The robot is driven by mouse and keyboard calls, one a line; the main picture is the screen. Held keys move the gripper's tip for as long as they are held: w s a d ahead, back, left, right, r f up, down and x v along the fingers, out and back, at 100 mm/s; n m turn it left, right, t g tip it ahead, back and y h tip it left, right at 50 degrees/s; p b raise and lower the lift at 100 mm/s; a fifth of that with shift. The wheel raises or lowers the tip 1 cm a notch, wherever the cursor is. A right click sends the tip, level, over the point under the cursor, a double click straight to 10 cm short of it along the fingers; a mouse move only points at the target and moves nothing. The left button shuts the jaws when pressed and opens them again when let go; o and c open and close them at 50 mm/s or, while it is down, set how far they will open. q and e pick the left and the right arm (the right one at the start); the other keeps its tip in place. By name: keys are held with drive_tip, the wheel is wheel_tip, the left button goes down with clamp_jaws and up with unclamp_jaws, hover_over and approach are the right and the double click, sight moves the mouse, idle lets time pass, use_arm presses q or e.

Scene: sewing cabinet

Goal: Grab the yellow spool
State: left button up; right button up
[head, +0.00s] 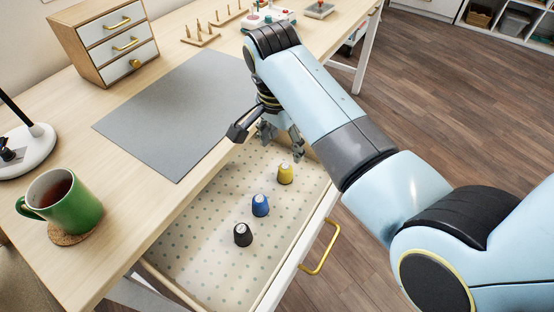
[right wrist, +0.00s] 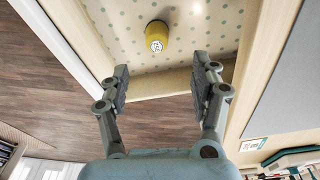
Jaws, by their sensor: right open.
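The yellow spool (head: 285,173) stands upright in the open drawer (head: 205,275), the farthest back of three spools. It also shows in the right wrist view (right wrist: 156,36), beyond and between my fingertips. My right gripper (head: 283,142) is open and empty at the far end of the drawer, above and behind the yellow spool. In the right wrist view my right gripper (right wrist: 161,70) has its two fingers apart with nothing between the pads. My left gripper is not in view.
A blue spool (head: 260,205) and a black spool (head: 243,234) stand nearer in the dotted drawer. A gold handle (head: 321,248) is on its front. The desk holds a grey mat (head: 175,112), a green mug (head: 74,203), a lamp (head: 28,148) and a small drawer box (head: 105,40).

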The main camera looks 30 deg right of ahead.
sight(285, 171)
drive_tip(key=f, duration=0.3)
drive_tip(key=f+b, duration=0.1)
drive_tip(key=shift+s+d+f, duration=0.1)
drive_tip(key=shift+d+f, duration=0.2)
drive_tip(key=shift+f, duration=0.45)
wheel_tip(285, 171, down, 4)
drive_tip(key=shift+s+r+b, duration=0.1)
drive_tip(key=shift+b, duration=0.45)
drive_tip(key=shift+d+f, duration=0.1)
drive_tip(key=shift+f, duration=0.2)
drive_tip(key=shift+c, duration=1.4)
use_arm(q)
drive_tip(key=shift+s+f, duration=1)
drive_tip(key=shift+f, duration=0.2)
use_arm(e)
drive_tip(key=c, duration=0.6)
